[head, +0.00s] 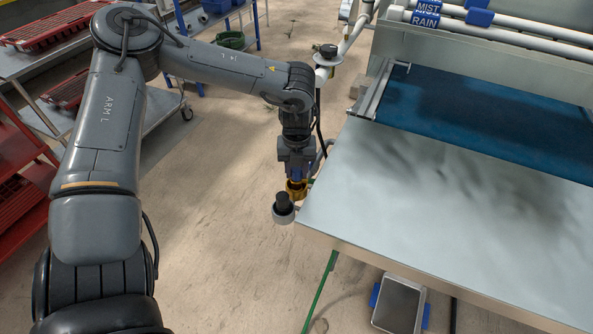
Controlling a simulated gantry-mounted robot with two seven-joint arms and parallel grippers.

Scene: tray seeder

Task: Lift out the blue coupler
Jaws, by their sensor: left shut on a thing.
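My left gripper (297,176) points down just off the near left corner of the metal table. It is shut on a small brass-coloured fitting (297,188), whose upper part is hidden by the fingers. Small bluish parts show around the fingers, but I cannot tell whether they belong to a coupler. A grey round cup with a black knob (283,207) sits just below and left of the fitting. A blue sleeve (480,17) sits on the white pipe at top right, beside the MIST label. My right gripper is not in view.
The pale metal table top (440,190) is bare. Behind it lies a dark blue belt (485,110). A white pipe with a black knob (327,52) stands behind my gripper. A small grey-topped device (398,305) is below the table edge. Red racks (20,180) stand left.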

